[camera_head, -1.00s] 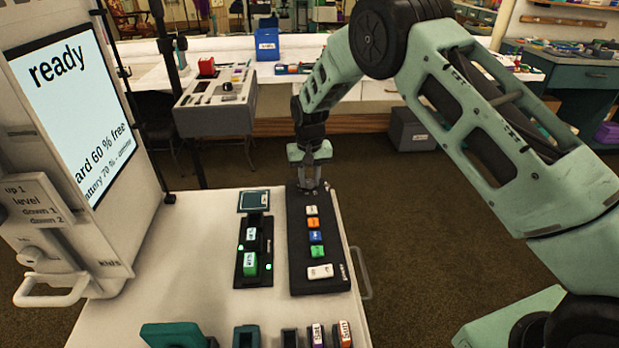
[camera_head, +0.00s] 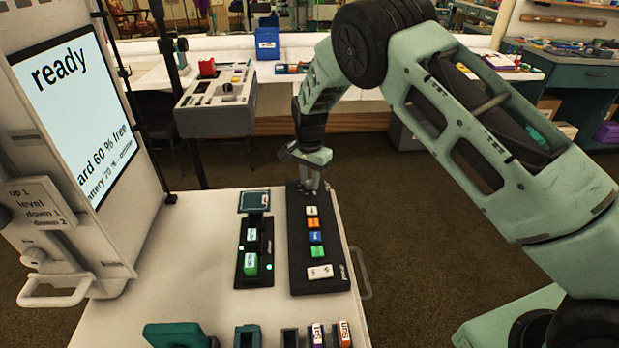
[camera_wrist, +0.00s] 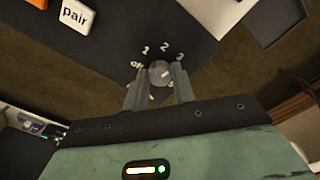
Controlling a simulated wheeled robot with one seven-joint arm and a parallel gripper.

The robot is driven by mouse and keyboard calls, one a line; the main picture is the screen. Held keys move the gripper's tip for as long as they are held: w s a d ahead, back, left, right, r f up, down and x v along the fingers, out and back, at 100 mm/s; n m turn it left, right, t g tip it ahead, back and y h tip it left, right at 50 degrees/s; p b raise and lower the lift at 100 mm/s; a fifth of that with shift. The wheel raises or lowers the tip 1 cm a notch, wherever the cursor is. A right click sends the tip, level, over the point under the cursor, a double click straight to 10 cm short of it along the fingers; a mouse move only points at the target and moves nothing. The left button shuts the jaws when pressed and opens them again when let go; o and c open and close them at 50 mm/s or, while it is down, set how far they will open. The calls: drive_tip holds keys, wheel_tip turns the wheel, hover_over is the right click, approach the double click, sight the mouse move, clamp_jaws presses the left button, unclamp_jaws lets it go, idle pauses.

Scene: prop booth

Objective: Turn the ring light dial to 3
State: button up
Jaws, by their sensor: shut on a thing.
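The ring light dial (camera_wrist: 159,71) is a small round grey knob at the end of a black control panel (camera_head: 298,262). Printed marks around it in the wrist view read off, 1, 2 and 3, with another mark partly hidden by a finger. A pale line on the knob slants to the upper right, roughly toward the 3 side; its exact setting I cannot tell. My gripper (camera_head: 310,182) points down at the panel's far end, its fingers shut on the dial from both sides. In the head view the gripper hides the dial.
The panel carries white, orange, blue and green buttons (camera_head: 316,251) and a white rocker (camera_head: 320,271). A smaller black panel (camera_head: 240,270) with green lights lies to its left on the white cart top (camera_head: 200,270). A tall screen (camera_head: 75,110) reading "ready" stands at left.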

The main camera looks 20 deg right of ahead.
sight(309, 181)
drive_tip(key=shift+w+r+m, duration=0.1)
drive_tip(key=shift+m, duration=0.3)
drive_tip(key=o, duration=1)
wheel_tip(309, 181, up, 17)
drive_tip(key=b, duration=0.1)
drive_tip(key=shift+r, duration=0.15)
